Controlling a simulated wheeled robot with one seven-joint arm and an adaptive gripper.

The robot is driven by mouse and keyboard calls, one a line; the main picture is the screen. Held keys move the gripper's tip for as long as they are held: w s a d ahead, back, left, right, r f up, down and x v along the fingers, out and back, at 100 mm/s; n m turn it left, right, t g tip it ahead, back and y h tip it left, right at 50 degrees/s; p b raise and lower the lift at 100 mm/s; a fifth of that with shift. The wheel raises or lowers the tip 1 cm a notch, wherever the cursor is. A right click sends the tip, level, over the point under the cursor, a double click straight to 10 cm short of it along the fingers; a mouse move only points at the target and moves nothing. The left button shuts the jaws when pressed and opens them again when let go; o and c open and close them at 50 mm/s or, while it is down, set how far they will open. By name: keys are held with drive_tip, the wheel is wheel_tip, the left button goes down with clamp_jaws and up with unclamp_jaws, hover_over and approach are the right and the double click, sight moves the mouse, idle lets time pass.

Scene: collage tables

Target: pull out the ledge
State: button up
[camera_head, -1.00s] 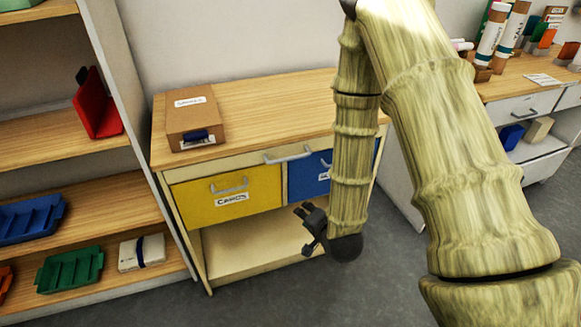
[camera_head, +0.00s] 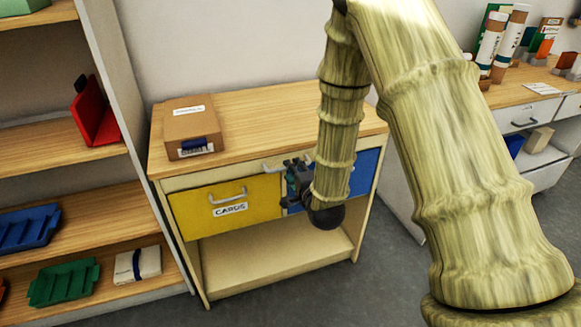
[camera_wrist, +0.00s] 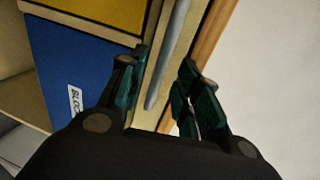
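The ledge (camera_head: 225,173) is a thin cream panel under the wooden top of the cabinet, above a yellow drawer labelled CARDS (camera_head: 228,208) and a blue drawer (camera_head: 366,172). It looks flush with the cabinet. Its grey bar handle (camera_wrist: 168,62) runs between my gripper's open fingers in the wrist view. My gripper (camera_wrist: 165,68) is open, one finger on each side of the handle's line; I cannot tell whether they touch it. In the head view my gripper (camera_head: 294,182) is at the cabinet front and hides part of the handle and blue drawer.
A cardboard box (camera_head: 190,128) sits on the cabinet top. A shelf unit (camera_head: 110,110) with trays stands close on the left. A second desk (camera_head: 535,98) with rolls and small items is at the right. The floor before the cabinet is clear.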

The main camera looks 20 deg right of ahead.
drive_tip(key=shift+x, duration=1.7)
drive_tip(key=shift+c, duration=0.2)
clamp_jaws()
